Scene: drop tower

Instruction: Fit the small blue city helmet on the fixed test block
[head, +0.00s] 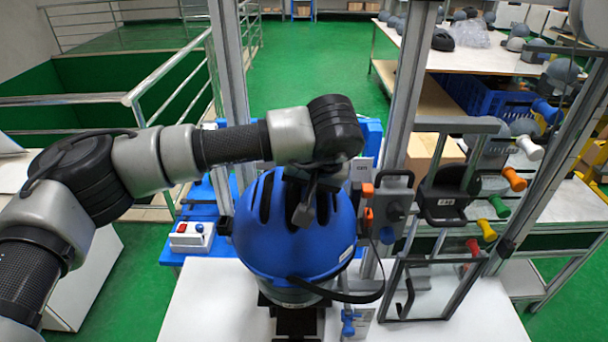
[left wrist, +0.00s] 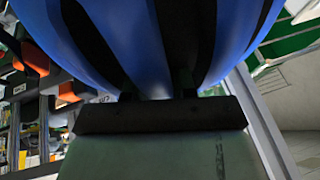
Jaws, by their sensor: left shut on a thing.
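The blue helmet (head: 275,235), with dark vents and a black strap, is at the middle of the head view. My left gripper (head: 304,208) reaches it from above and is shut on its shell. In the left wrist view the helmet (left wrist: 130,45) fills the top, close against my left gripper (left wrist: 157,92). Below the helmet's rim a grey band shows above a black mount (head: 297,322). The helmet hides most of what is under it, so I cannot tell how far it sits on the test block. My right gripper is not in view.
Metal uprights (head: 409,90) and a black carriage (head: 447,197) stand right of the helmet. Coloured knobs (head: 499,206) line a rack farther right. A control box (head: 191,236) with a red button is at left. The white tabletop (head: 205,305) is bare at front left.

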